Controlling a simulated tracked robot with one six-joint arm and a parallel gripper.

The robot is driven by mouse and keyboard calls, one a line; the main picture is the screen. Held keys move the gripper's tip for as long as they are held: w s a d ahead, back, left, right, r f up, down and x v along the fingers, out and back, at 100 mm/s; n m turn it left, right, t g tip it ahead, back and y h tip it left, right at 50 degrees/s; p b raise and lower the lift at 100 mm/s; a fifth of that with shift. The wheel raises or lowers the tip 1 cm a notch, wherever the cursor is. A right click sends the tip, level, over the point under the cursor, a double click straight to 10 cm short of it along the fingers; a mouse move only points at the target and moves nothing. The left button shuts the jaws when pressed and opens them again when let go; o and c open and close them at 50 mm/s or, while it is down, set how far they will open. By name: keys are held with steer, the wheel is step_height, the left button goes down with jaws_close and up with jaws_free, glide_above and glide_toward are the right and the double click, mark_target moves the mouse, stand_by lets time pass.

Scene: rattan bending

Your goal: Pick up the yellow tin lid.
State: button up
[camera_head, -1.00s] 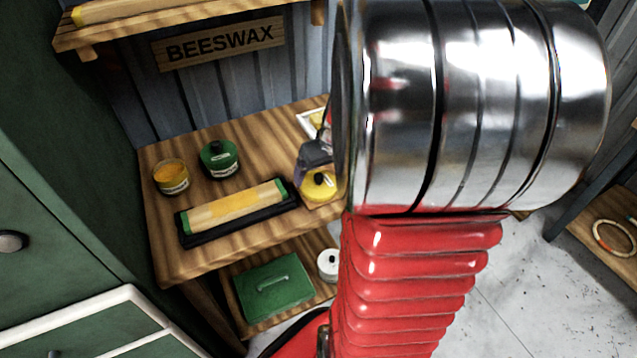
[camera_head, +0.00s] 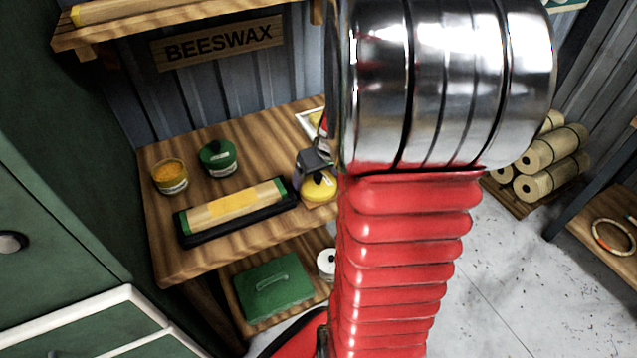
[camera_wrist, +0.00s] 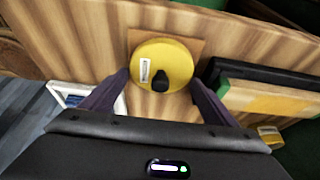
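The yellow tin lid (camera_head: 319,187), round with a dark knob, lies on a small wooden square on the bench top. In the wrist view the yellow lid (camera_wrist: 162,66) is at upper middle, with a white label and its dark knob towards me. My gripper (camera_wrist: 158,78) is open, one dark finger on each side of the lid's near part. No contact with the lid can be made out. In the head view my gripper (camera_head: 313,163) is just above and behind the lid, partly hidden by my arm.
An open yellow tin (camera_head: 170,177), a green tin (camera_head: 218,158) and a black tray (camera_head: 240,218) with a wax-coloured bar stand left on the bench. A white-framed item (camera_head: 309,121) is behind. A green box (camera_head: 274,287) and white pot (camera_head: 326,264) are on the lower shelf.

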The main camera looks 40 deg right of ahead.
mark_target(317, 176)
steer(key=c, duration=0.6)
steer(key=shift+r, duration=0.1)
step_height(317, 176, up, 10)
steer(key=shift+f, duration=0.1)
stand_by(0.3)
steer(key=shift+a+f, duration=0.1)
steer(key=shift+a, duration=0.05)
stand_by(0.5)
